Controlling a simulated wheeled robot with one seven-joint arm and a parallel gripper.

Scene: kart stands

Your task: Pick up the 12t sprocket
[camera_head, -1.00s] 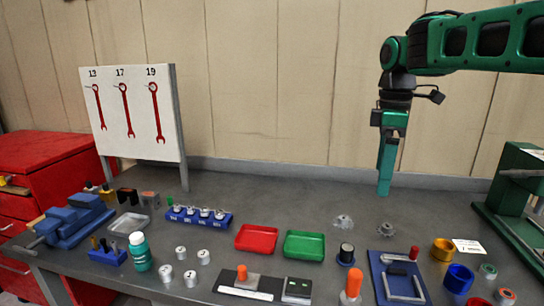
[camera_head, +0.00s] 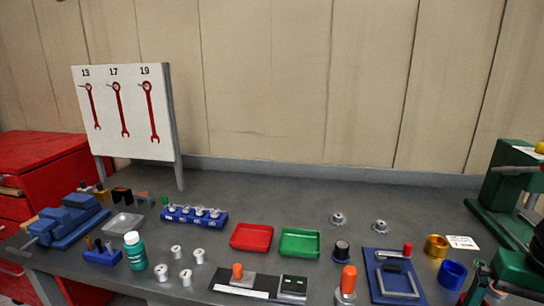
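Two small grey toothed sprockets lie on the bench right of the green tray, a left sprocket (camera_head: 337,220) and a right sprocket (camera_head: 380,226). They lie apart, with clear bench around them. Their teeth are too small to count, so I cannot tell which is the 12t. I see nothing held.
A red tray (camera_head: 251,237) and a green tray (camera_head: 300,243) stand left of the sprockets. A black-topped cylinder (camera_head: 341,249), a blue fixture (camera_head: 391,275) and a gold ring (camera_head: 436,246) stand in front. The bench behind the sprockets is clear.

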